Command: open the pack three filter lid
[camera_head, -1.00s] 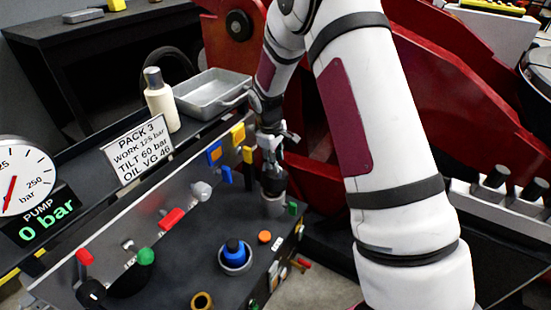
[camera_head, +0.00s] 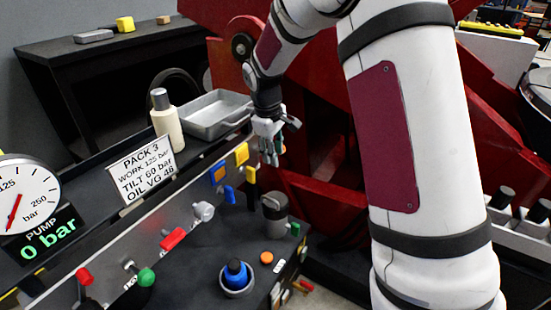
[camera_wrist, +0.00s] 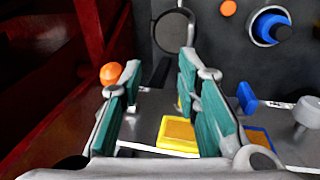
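The filter housing (camera_head: 277,222) is a grey upright cylinder at the far right corner of the dark bench top, with a darker lid (camera_head: 272,203) on its top. In the wrist view a dark round disc with a pale rim, apparently the filter top (camera_wrist: 172,30), lies beyond the fingertips. I cannot tell whether the lid is shut or loosened. My gripper (camera_head: 270,152) is above and behind the housing, apart from it. In the wrist view my gripper (camera_wrist: 162,65) has its two teal-padded fingers spread, with nothing held between them.
A blue plug in a cup (camera_head: 236,276) and an orange button (camera_head: 267,258) are on the bench top. A bottle (camera_head: 166,120) and tray (camera_head: 218,114) stand behind.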

